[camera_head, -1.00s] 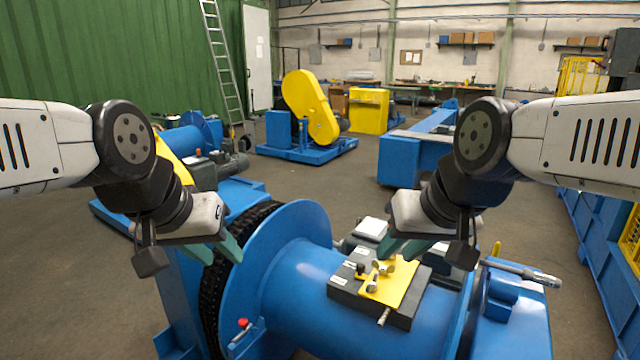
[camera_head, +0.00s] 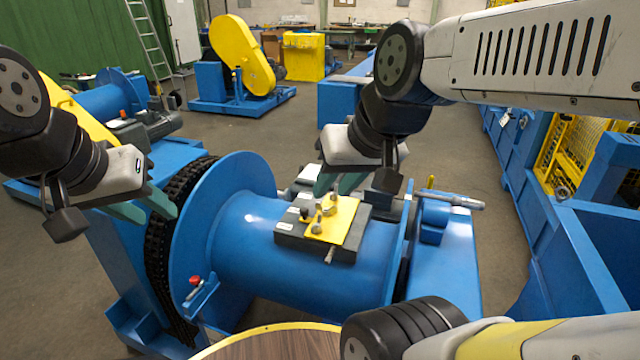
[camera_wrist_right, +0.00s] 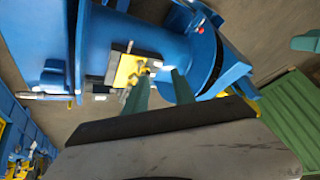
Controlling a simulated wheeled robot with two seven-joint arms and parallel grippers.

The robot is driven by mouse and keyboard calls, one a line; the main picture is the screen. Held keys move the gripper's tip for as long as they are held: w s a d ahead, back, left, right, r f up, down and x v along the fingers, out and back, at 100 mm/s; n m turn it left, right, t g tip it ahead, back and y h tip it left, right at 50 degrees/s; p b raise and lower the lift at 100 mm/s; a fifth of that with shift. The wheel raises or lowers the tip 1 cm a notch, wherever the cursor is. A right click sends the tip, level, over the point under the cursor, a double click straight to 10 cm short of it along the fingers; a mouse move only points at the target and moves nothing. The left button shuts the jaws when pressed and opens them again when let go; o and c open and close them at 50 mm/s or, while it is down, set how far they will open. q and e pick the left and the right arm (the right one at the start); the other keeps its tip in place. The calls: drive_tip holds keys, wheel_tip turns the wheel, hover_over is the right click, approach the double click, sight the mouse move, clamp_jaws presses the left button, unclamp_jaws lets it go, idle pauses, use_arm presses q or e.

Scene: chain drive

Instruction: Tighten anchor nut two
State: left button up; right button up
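A yellow plate (camera_head: 345,222) with several small metal bolts or nuts (camera_head: 318,220) sits on a dark block (camera_head: 292,236) on top of the blue drum (camera_head: 240,235). I cannot tell which nut is number two. My right gripper (camera_head: 338,185) is open and empty, just above and behind the plate. In the right wrist view its fingers (camera_wrist_right: 160,90) are apart, beside the plate (camera_wrist_right: 128,70). My left gripper (camera_head: 150,208) is open and empty, left of the drum's flange near the black chain (camera_head: 160,260).
A round wooden top (camera_head: 275,346) with a yellow rim shows at the bottom edge. A red knob (camera_head: 195,281) sits on a bracket beside the flange. Blue frames (camera_head: 590,260) stand at the right. Behind is open floor (camera_head: 240,130) with a yellow-covered machine (camera_head: 240,52).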

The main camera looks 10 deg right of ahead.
drive_tip(key=w+d+r+n+g+h, duration=0.2)
drive_tip(key=w+n, duration=0.6)
drive_tip(key=w, duration=0.3)
drive_tip(key=n+g, duration=0.4)
drive_tip(key=n, duration=1.6)
hover_over(333, 191)
wheel_tip(333, 191, down, 24)
drive_tip(key=shift+n, duration=0.3)
wheel_tip(333, 191, down, 8)
drive_tip(key=shift+w+r, duration=0.1)
drive_tip(key=shift+r, duration=0.1)
drive_tip(key=shift+c, duration=0.2)
clamp_jaws()
